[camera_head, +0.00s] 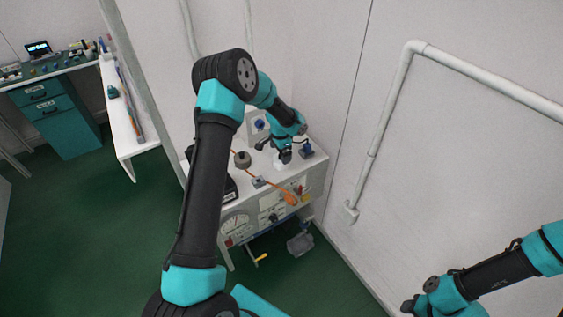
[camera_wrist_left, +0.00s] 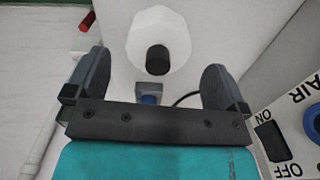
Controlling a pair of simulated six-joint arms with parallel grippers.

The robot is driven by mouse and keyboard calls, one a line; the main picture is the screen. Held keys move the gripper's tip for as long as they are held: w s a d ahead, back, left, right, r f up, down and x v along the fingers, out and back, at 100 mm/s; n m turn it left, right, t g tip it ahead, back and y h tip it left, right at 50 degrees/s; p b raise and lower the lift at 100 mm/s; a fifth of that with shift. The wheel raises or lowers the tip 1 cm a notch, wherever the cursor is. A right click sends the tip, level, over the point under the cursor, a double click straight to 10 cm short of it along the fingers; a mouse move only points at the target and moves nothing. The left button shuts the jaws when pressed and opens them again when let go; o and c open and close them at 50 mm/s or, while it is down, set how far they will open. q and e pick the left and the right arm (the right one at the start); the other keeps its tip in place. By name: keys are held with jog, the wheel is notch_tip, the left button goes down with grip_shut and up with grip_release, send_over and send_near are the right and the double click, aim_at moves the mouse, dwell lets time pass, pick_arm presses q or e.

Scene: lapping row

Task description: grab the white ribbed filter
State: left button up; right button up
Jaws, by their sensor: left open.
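My left gripper (camera_head: 284,152) is over the far right part of the white bench unit in the head view. In the left wrist view its two dark fingers stand wide apart, with the gripper (camera_wrist_left: 156,66) open and empty. The white filter (camera_wrist_left: 158,26), many-sided in outline with a black round centre, lies ahead between the fingers, apart from both. Its ribs are not clear. In the head view a small white part of it (camera_head: 281,164) shows just below the gripper. My right arm comes in at the lower right; its gripper end (camera_head: 410,305) is small and unclear.
The white bench unit (camera_head: 248,221) carries a dial, an orange-handled tool (camera_head: 290,198) and a dark round knob-like object (camera_head: 242,159). A blue-and-dark fitting (camera_head: 306,150) is right of the gripper. Walls stand close behind and right.

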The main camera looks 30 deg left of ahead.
pick_arm(q)
jog(key=f, duration=0.4)
jog(key=shift+w+d+f, duration=0.1)
jog(key=shift+w+d, duration=0.05)
jog(key=shift+d, duration=0.05)
jog(key=c, duration=0.8)
jog(key=shift+c, duration=0.2)
jog(key=shift+r, duration=0.55)
notch_tip(320, 180, up, 3)
jog(key=shift+d+f, duration=0.1)
jog(key=shift+f, duration=0.1)
jog(key=s+d+r, duration=0.1)
jog(key=s+d, duration=0.7)
jog(key=s, duration=0.5)
jog(key=shift+s+r, duration=0.15)
jog(key=shift+s, duration=0.2)
jog(key=shift+d, duration=0.1)
